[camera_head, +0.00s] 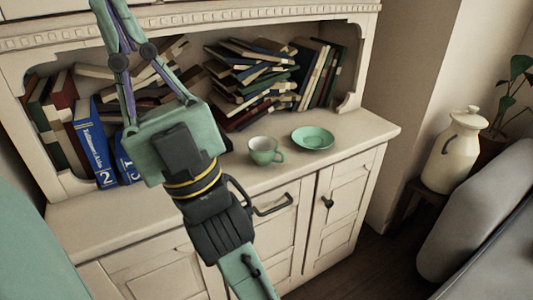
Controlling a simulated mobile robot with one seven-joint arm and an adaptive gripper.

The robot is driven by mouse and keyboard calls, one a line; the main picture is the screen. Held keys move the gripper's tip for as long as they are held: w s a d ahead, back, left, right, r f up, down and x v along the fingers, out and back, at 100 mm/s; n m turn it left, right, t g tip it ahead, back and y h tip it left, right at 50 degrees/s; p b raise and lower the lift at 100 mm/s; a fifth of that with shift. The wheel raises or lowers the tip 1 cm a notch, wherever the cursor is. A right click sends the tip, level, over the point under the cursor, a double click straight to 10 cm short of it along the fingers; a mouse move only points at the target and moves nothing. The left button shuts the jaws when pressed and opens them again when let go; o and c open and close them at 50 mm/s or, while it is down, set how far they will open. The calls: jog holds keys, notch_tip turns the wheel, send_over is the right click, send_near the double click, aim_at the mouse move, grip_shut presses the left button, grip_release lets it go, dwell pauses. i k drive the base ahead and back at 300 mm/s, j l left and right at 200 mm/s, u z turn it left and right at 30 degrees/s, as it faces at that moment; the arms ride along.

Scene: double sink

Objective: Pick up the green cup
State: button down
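The green cup (264,151) stands upright on the cream counter of the cabinet, a little right of the middle, with its handle to the right. My gripper (110,12) is up at the top left, well away from the cup. Its long fingers run up to the top edge of the picture. The tips are not clear there, so I cannot tell whether they are open or shut. I see nothing held between the fingers. The cup is in full view and my gripper does not touch it.
A green saucer (313,138) lies right of the cup. Books (250,80) fill the shelf behind, with blue volumes (94,140) at left. Counter (355,146) is free at the right. A cream jug (455,150) and grey sofa (490,215) stand at right.

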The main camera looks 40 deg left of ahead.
aim_at(262, 149)
jog(key=i+l+u, duration=0.25)
jog(key=l+u, duration=0.2)
jog(key=l, duration=0.3)
jog(key=i+l+u, duration=0.25)
jog(key=l, duration=0.2)
jog(key=k+j, duration=0.05)
jog(key=k, duration=0.05)
